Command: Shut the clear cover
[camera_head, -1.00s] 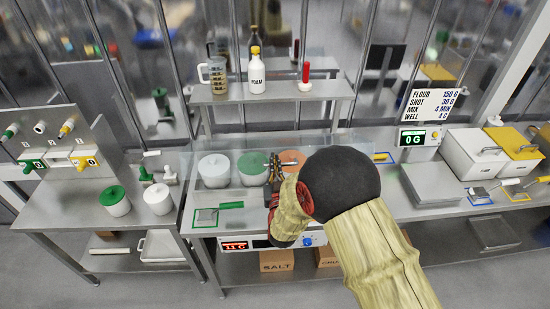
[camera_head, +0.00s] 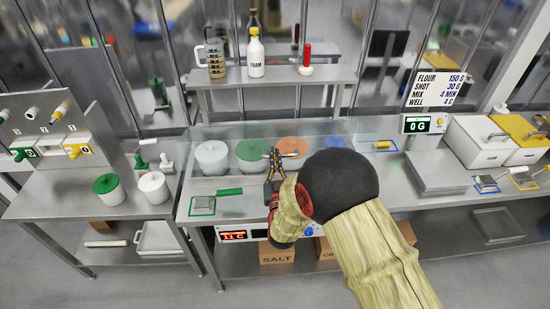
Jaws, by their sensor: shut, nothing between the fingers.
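The clear cover (camera_head: 224,133) is a see-through sheet at the cold well on the long steel counter. Its edges are faint, and I cannot tell its exact angle or whether it lies fully down. Round tubs sit in a row there: white (camera_head: 211,155), green (camera_head: 250,154), orange (camera_head: 292,146) and blue (camera_head: 335,141). My gripper (camera_head: 273,155) is shut and empty, beside the green tub and left of the orange one. I cannot tell whether it touches the cover. My arm hides part of the well's front edge.

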